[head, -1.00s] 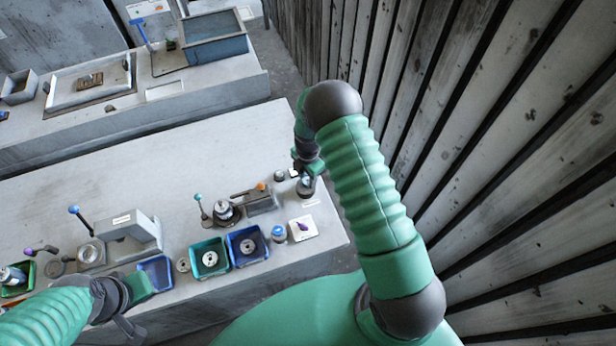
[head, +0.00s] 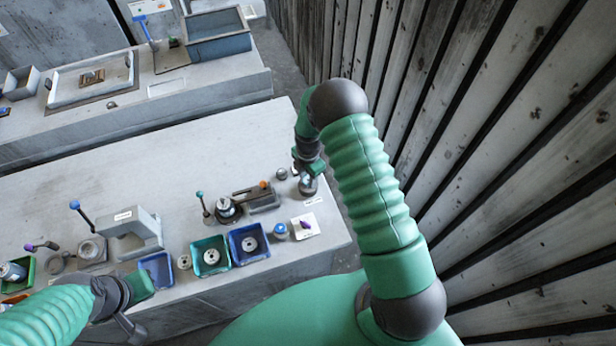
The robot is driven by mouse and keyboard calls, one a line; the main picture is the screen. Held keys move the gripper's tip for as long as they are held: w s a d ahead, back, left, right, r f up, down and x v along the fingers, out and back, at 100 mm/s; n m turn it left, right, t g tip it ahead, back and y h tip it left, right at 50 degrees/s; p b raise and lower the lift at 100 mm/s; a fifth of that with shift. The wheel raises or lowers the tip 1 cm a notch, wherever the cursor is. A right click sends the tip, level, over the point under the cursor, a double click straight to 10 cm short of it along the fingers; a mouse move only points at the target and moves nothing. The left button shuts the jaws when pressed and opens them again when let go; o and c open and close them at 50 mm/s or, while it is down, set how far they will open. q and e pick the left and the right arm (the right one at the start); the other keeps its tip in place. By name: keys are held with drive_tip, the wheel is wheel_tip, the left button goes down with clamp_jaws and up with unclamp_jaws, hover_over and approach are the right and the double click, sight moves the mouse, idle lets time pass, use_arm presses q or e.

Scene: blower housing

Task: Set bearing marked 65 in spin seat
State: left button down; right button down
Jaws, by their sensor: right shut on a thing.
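My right gripper (head: 309,174) is at the far right end of the near bench, pointing down. It is shut on a small part that it mostly hides. A round grey metal piece (head: 308,188) shows just under the fingers; I cannot tell whether it is held or stands on the bench. Round bearings lie in the green tray (head: 196,247) and the blue tray (head: 262,234). Their markings are too small to read, and I cannot tell which fixture is the spin seat. My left gripper (head: 128,318) is low at the left, its fingers unclear.
A round fixture with a teal-knobbed lever (head: 226,209) stands left of the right gripper. A grey press-like block (head: 132,235) stands farther left. A blue-topped part (head: 280,231) and a white card (head: 305,227) lie near the front edge. A slatted wall (head: 480,150) bounds the right.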

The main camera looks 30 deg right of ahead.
drive_tip(key=shift+a, duration=0.2)
drive_tip(key=shift+d+f+b, duration=0.25)
drive_tip(key=shift+f+b, duration=0.1)
drive_tip(key=c, duration=1.4)
unclamp_jaws()
drive_tip(key=o, duration=0.5)
drive_tip(key=shift+c, duration=0.2)
drive_tip(key=shift+o, duration=0.4)
drive_tip(key=o, duration=0.4)
